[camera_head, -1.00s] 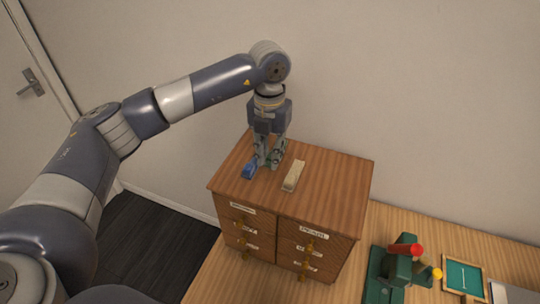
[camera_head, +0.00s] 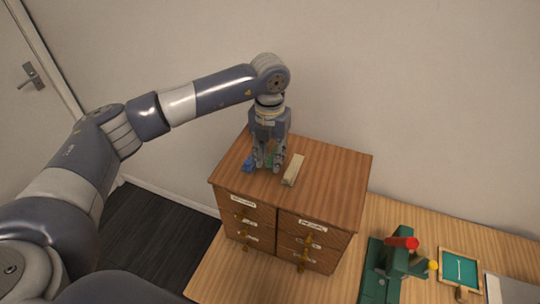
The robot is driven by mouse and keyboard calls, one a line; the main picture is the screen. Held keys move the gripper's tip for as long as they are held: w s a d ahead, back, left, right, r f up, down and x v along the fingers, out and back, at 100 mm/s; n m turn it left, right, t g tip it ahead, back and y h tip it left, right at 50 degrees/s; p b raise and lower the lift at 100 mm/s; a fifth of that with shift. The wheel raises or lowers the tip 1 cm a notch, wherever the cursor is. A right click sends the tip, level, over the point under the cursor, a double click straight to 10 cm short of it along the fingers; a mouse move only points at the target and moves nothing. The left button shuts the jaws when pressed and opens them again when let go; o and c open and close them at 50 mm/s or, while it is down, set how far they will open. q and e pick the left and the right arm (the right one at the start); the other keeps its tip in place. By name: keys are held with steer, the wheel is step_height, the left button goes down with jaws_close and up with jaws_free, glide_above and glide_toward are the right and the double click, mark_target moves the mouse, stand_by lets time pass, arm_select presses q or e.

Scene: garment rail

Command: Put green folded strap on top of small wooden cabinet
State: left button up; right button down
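The small wooden cabinet (camera_head: 330,185) stands in the middle of the view, with labelled drawers in its front. My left gripper (camera_head: 268,166) points down over the cabinet top near its back left, its fingers apart. A bit of green, the folded strap (camera_head: 269,159), shows between and behind the fingers on the cabinet top. The fingers hide most of it, and I cannot see contact with it. My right gripper is out of view.
A blue item (camera_head: 249,162) lies just left of the gripper and a beige block (camera_head: 293,170) just right of it, both on the cabinet top. The top's right part is clear. A green device with a red knob (camera_head: 402,243) and a small green board (camera_head: 461,270) are on the table at right.

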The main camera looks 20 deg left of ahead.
arm_select(q)
steer(key=shift+r, duration=0.4)
step_height(320, 180, up, 12)
steer(key=b, duration=0.5)
steer(key=shift+f, duration=0.2)
steer(key=shift+s+f, duration=0.1)
